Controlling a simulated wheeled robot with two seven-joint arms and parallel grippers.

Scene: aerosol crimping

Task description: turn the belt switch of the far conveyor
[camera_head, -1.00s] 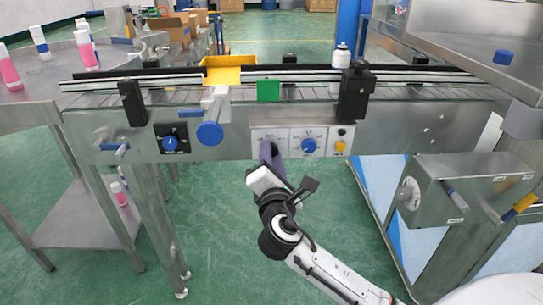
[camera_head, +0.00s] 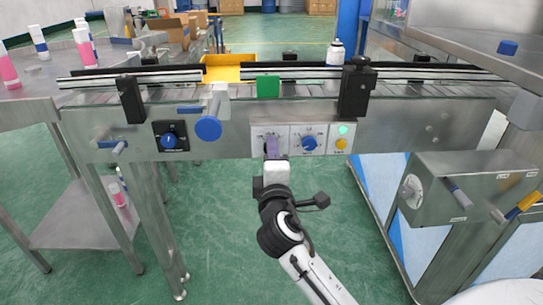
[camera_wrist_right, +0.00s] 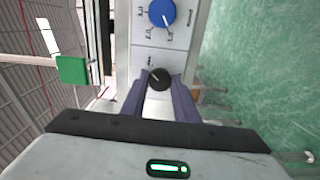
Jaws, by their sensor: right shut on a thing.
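The belt switch is a black knob (camera_wrist_right: 159,79) on a light panel in the right wrist view. It sits between the purple fingertips of my right gripper (camera_wrist_right: 158,88), which is shut on it. In the head view my right gripper (camera_head: 272,148) reaches up to the left part of the conveyor's front panel and hides the knob. The conveyor (camera_head: 400,125) runs across the picture. A green lamp (camera_head: 343,130) at the panel's right end is lit. My left gripper is not in view.
Right of the gripper are a blue dial (camera_head: 309,144) and a yellow button (camera_head: 341,144). A second blue knob (camera_head: 169,141) on a black plate and a blue handwheel (camera_head: 208,129) are to the left. A bottle (camera_head: 335,54) stands on the belt.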

